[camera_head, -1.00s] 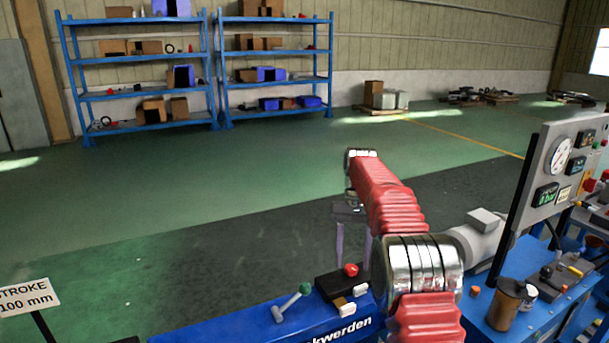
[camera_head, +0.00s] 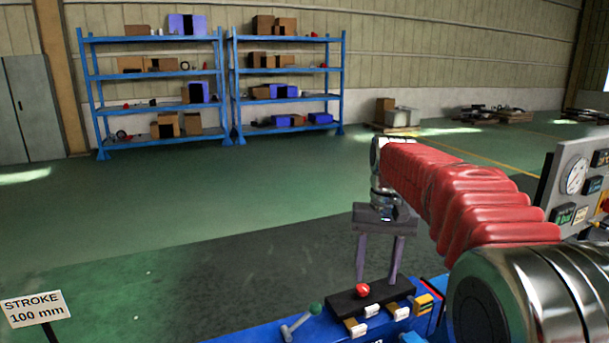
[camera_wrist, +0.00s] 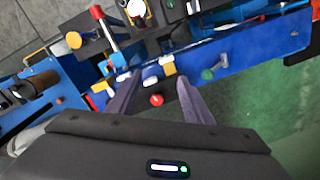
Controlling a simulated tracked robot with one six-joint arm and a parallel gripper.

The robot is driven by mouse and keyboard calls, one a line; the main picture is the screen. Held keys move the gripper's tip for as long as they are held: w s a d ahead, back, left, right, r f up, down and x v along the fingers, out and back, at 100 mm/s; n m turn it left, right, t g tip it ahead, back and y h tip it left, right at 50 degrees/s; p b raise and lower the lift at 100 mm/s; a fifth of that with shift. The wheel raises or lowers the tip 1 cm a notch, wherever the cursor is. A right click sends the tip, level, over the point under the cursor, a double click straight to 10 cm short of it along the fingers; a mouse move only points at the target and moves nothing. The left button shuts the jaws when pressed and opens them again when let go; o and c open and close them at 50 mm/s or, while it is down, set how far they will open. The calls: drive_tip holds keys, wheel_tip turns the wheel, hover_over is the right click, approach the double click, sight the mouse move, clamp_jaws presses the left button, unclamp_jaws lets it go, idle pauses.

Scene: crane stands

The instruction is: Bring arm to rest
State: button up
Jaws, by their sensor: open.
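My arm, with its red bellows sleeve, reaches out over the blue bench from the lower right of the head view. My gripper (camera_head: 376,278) hangs from its end with two grey-purple fingers pointing down, apart and with nothing between them. It is above a black control block with a red knob (camera_head: 362,290) on the blue bench (camera_head: 275,332). In the wrist view the fingers (camera_wrist: 158,80) are spread over the bench, and the red knob (camera_wrist: 157,100) shows between them. I cannot tell the exact height of the fingertips above the block.
A green-knobbed lever (camera_head: 300,320) stands left of the block. A gauge panel (camera_head: 575,190) rises at the right. A "STROKE 100 mm" sign (camera_head: 35,308) stands at the lower left. Blue shelves (camera_head: 232,90) are far back across open green floor.

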drive_tip(key=s+r+t, duration=0.2)
drive_tip(key=s+t, duration=0.1)
drive_tip(key=s, duration=1.1)
drive_tip(key=s+f+t, duration=0.1)
drive_tip(key=s+f, duration=0.2)
drive_tip(key=s, duration=0.3)
drive_tip(key=s+f+n+t, duration=0.1)
drive_tip(key=s+f+t, duration=0.1)
drive_tip(key=s+f, duration=0.2)
drive_tip(key=shift+s+d, duration=0.15)
drive_tip(key=shift+s, duration=0.8)
drive_tip(key=shift+c, duration=0.4)
